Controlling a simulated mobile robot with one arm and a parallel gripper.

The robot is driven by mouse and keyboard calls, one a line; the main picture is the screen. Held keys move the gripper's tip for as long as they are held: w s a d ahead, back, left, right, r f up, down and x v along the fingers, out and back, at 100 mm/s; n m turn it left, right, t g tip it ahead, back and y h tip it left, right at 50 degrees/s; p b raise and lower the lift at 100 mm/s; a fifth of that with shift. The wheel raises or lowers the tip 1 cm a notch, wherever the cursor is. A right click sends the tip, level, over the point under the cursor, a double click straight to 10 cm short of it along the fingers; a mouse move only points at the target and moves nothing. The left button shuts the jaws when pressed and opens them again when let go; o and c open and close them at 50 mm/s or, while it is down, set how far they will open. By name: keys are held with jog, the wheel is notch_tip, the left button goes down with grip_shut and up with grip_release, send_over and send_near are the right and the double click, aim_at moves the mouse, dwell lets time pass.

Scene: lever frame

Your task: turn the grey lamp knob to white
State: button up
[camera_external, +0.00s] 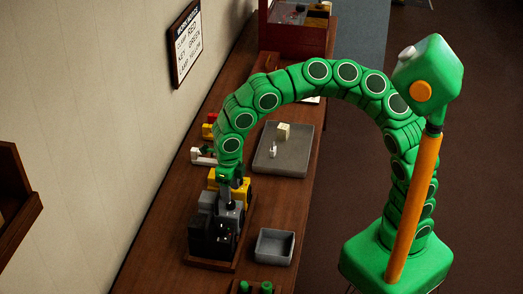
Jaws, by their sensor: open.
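A lever frame (207,238) with black, grey and yellow blocks stands on a low base on the brown bench. A grey part (236,213) shows near its middle, beneath my gripper; I cannot tell whether it is the lamp knob. No knob setting or lamp colour can be read at this size. My gripper (234,182) points down from the end of my green arm, just above the grey and yellow parts. It is open. Its fingertips are small and dark here, and I cannot tell whether they touch anything.
A wall sign (186,42) carries lines that seem to read clamp red, key green, lamp yellow. A grey tray (293,165) holds small pale items. An empty grey bin (274,247) stands right of the frame. A red case (292,35) stands at the far end.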

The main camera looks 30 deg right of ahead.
aim_at(231, 205)
jog(key=shift+f, duration=2.3)
jog(key=shift+c, duration=0.5)
jog(key=c, duration=1)
